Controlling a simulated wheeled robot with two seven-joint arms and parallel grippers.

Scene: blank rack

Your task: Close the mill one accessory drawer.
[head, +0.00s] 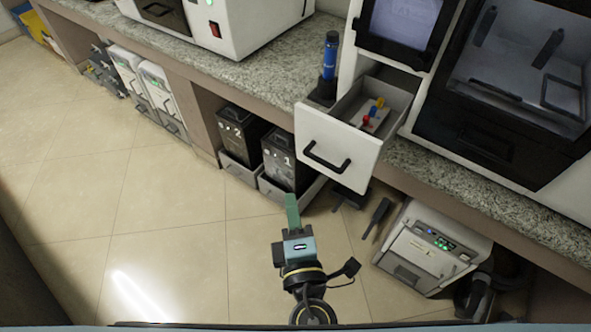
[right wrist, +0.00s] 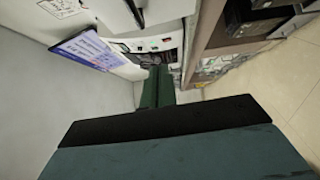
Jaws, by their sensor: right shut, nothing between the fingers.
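The accessory drawer (head: 345,150) is pulled out from the white mill in the head view. It has a white front with a black bar handle (head: 327,158) and grey walls. Small red, yellow and blue pieces (head: 373,112) lie inside. My right gripper (head: 292,205) is shut and empty. In the head view its green fingers point up the picture, below and left of the drawer front and apart from its handle. The shut fingers also show in the right wrist view (right wrist: 155,85). A pale surface fills the left of that view; I cannot tell what it is. My left gripper is not in view.
The speckled counter (head: 270,75) runs along the machines. Two black numbered bins (head: 285,160) and a white unit (head: 430,245) stand below the counter. The tiled floor (head: 100,200) is clear at left.

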